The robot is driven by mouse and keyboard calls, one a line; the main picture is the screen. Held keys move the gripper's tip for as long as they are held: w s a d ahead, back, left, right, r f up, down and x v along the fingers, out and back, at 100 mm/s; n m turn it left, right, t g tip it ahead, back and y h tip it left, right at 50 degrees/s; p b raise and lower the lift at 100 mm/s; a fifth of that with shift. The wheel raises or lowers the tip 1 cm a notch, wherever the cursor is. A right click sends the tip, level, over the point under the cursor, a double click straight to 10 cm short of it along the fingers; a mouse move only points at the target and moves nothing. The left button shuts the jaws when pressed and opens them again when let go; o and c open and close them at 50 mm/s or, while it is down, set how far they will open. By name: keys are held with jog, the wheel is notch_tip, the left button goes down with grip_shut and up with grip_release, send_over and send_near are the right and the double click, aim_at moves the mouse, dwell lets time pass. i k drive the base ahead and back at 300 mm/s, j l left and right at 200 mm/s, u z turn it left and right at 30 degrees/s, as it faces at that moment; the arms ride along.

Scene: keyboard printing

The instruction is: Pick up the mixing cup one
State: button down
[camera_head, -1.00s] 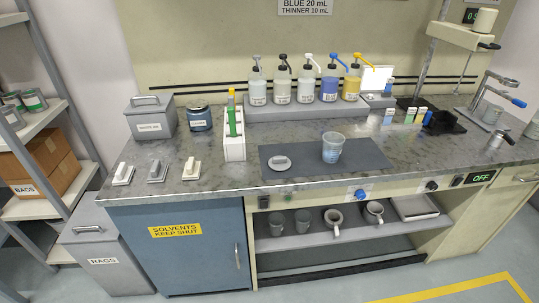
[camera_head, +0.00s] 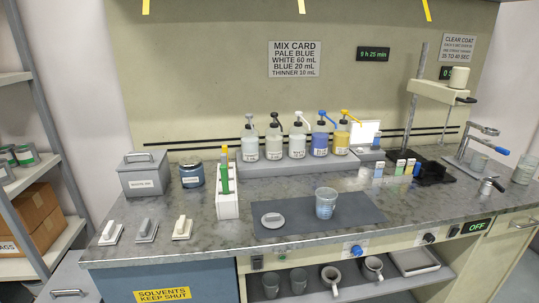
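A translucent cup with a bluish tint and printed marks (camera_head: 325,203) stands upright on the dark grey mat (camera_head: 345,225) on the counter. I take it to be the mixing cup; its label is too small to read. A small light round lid-like piece with a grip (camera_head: 273,220) lies on the mat to its left, apart from it. Two grey cups (camera_head: 271,284) stand on the open shelf below. My gripper is not in view.
Several pump bottles (camera_head: 297,140) stand on a raised ledge behind the mat. A white holder with green and orange tools (camera_head: 228,206) is left of the mat. A metal stand (camera_head: 412,110) rises at the right.

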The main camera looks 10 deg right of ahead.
aim_at(325, 204)
jog(key=i+l+z, duration=0.2)
jog(key=i+l, duration=0.4)
jog(key=i+l+z, duration=0.25)
jog(key=i+l, duration=0.2)
jog(key=i, duration=0.25)
